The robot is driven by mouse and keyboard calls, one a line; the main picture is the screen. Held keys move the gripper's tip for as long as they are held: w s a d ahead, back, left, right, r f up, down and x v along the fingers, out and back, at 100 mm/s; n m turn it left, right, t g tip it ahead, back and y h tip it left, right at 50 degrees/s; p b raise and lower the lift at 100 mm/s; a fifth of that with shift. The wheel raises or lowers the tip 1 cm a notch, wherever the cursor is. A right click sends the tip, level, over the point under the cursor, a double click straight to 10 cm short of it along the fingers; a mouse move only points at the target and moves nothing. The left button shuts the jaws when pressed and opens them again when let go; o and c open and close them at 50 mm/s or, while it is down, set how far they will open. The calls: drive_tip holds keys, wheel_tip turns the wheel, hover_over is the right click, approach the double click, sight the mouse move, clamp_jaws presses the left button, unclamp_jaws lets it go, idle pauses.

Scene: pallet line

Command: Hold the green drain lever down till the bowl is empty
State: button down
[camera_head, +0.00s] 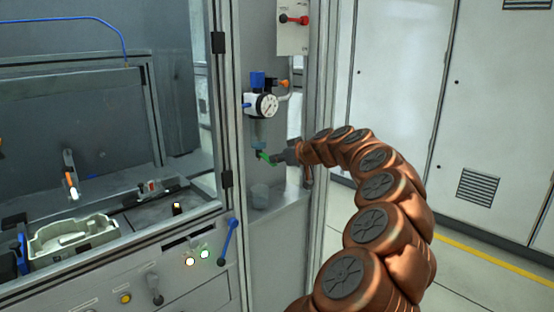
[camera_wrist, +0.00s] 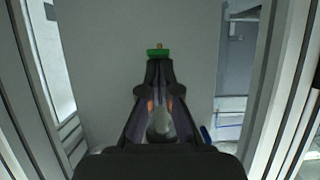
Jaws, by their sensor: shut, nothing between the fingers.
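The green drain lever (camera_head: 265,156) sticks out under the bowl (camera_head: 259,132) of the air unit, tilted a little down to the right. In the wrist view the lever (camera_wrist: 158,53) shows as a green bar just beyond my fingertips. My gripper (camera_head: 278,158) is shut and empty, its tips at the lever's right end; it also shows in the wrist view (camera_wrist: 160,66). I cannot tell whether the tips touch or press the lever. The bowl looks greyish; its liquid level is too small to make out.
A round pressure gauge (camera_head: 266,105) and a blue knob (camera_head: 257,79) sit above the bowl. A grey cup (camera_head: 260,196) stands on the ledge below. Cabinet frame posts stand close on both sides. A blue handle (camera_head: 228,240) is at the lower left.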

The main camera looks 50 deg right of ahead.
drive_tip(key=shift+r, duration=0.15)
idle(0.6)
drive_tip(key=shift+r, duration=0.65)
drive_tip(key=s+r, duration=0.7)
drive_tip(key=r, duration=0.4)
drive_tip(key=shift+s+a, duration=0.2)
drive_tip(key=shift+s, duration=0.05)
drive_tip(key=shift+f, duration=0.1)
